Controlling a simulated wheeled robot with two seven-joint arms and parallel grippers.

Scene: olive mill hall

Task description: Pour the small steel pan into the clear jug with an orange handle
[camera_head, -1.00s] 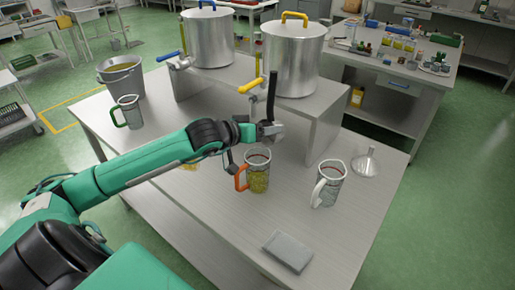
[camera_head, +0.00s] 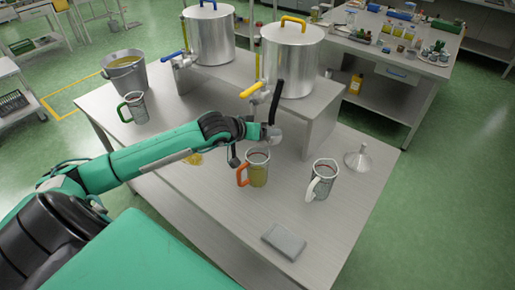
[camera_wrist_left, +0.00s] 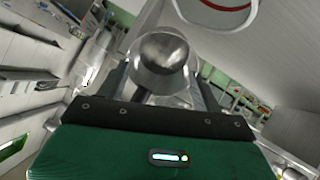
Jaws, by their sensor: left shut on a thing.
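The clear jug with an orange handle (camera_head: 258,172) stands upright on the steel table with yellow-green liquid in it. A rim that looks like this jug's shows at the top right of the left wrist view (camera_wrist_left: 218,8). My left gripper (camera_head: 262,131) is shut on the small steel pan (camera_head: 273,137), just above and behind the jug's mouth. The pan is steeply tilted, its black handle pointing up. Its rounded steel body shows in the left wrist view (camera_wrist_left: 165,52). Its inside is hidden, and no stream is visible. My right gripper is not in view.
A jug with a white handle (camera_head: 322,182) and a steel funnel (camera_head: 358,158) stand to the right. A grey slab (camera_head: 284,241) lies in front. Two steel drums (camera_head: 291,62) with taps stand on a raised shelf (camera_head: 322,125) behind. A green-handled jug (camera_head: 134,108) stands left.

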